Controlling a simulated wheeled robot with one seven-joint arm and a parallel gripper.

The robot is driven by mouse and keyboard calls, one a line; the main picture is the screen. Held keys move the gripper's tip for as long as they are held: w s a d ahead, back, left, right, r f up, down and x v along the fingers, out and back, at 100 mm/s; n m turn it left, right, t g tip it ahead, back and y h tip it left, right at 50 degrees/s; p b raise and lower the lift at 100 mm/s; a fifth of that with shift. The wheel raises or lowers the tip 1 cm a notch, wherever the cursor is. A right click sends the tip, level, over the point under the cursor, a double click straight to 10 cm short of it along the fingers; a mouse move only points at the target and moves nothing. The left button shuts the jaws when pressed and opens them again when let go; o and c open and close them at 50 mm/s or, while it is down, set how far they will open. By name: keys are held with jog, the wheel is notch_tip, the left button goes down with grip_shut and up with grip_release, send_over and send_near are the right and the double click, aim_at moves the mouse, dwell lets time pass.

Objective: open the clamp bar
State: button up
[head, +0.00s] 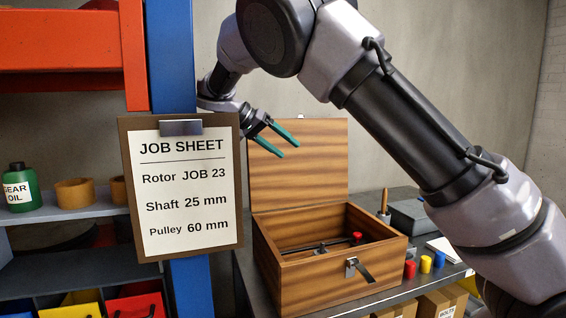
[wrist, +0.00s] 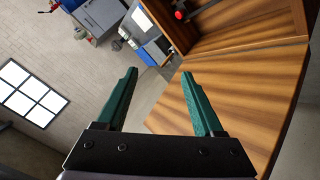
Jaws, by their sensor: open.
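A wooden box (head: 315,278) stands on the bench in the head view, its lid (head: 300,170) raised. Inside it a dark bar (head: 312,247), which looks like the clamp bar, runs across and appears to lie flat. A red knob (head: 357,238) is at its right end; it also shows in the wrist view (wrist: 180,14). The rest of the box's inside is hidden by its front wall. My gripper (head: 290,149) is open and empty, in front of the raised lid and well above the bar. Its green fingers also show in the wrist view (wrist: 160,73).
A metal latch (head: 358,268) hangs on the box front. Red (head: 409,269), yellow (head: 425,264) and blue (head: 439,259) pieces stand right of the box. A job sheet board (head: 187,245) hangs on the blue post at left. A grey case (head: 408,214) sits behind.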

notch_tip(320, 180, up, 4)
jog(key=shift+r, duration=0.1)
